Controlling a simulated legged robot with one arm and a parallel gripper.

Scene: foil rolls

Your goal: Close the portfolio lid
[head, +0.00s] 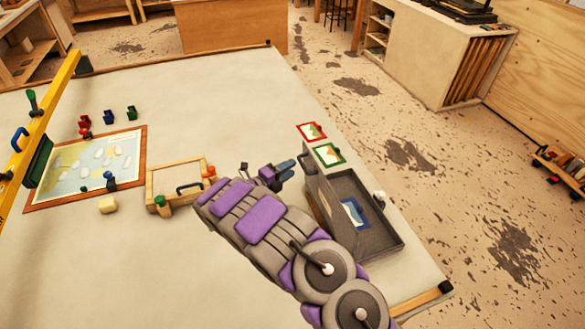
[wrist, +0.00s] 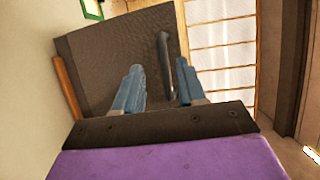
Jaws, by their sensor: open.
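The portfolio (head: 375,232) is a dark grey shallow case near the right edge of the table. Its inside is exposed, with a blue-framed picture (head: 352,212) in it. Its lid (head: 316,196) appears to stand raised along the left side, partly hidden by my arm. In the wrist view a dark panel (wrist: 105,60), apparently the lid, fills the upper middle. A dark curved handle (wrist: 165,65) lies between my finger lines; I cannot tell whether they touch it. My gripper (head: 286,171) is open beside the lid's upper left end, and it also shows in the wrist view (wrist: 160,68).
A green-framed picture (head: 329,154) and a red-framed picture (head: 312,132) lie just behind the portfolio. A wooden frame with a handle (head: 178,165) and a framed map (head: 84,166) lie to the left. A yellow bar (head: 52,100) stands at far left. The back middle table is clear.

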